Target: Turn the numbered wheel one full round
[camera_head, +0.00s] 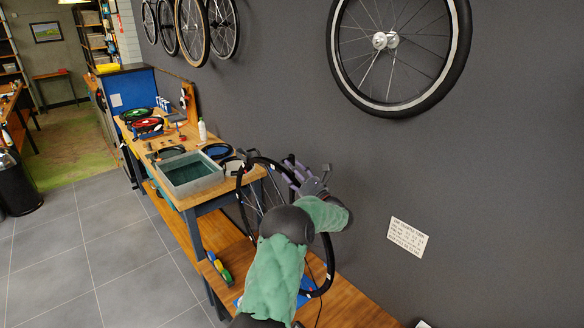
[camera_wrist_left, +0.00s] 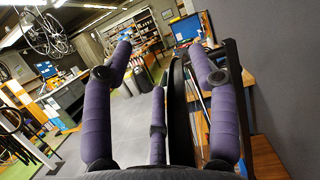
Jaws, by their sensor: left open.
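The wheel (camera_head: 330,262), with a black tyre and thin spokes, stands upright over the low wooden bench beside the grey wall. My green-sleeved left arm crosses in front of it and hides much of its lower and right part. No numbers on it are readable. My left gripper (camera_head: 307,178) is at the wheel's upper right, fingers spread and open. In the left wrist view my purple fingers (camera_wrist_left: 158,85) are apart, with the dark tyre (camera_wrist_left: 180,115) between the middle and right ones. I cannot tell whether any finger touches it. My right gripper is out of view.
A workbench (camera_head: 200,197) holds a grey tub (camera_head: 190,172), a white bottle (camera_head: 202,130) and several tools. A yellow-green item (camera_head: 219,268) lies on the low bench. A printed sign (camera_head: 408,237) is on the wall; another wheel (camera_head: 455,70) hangs above.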

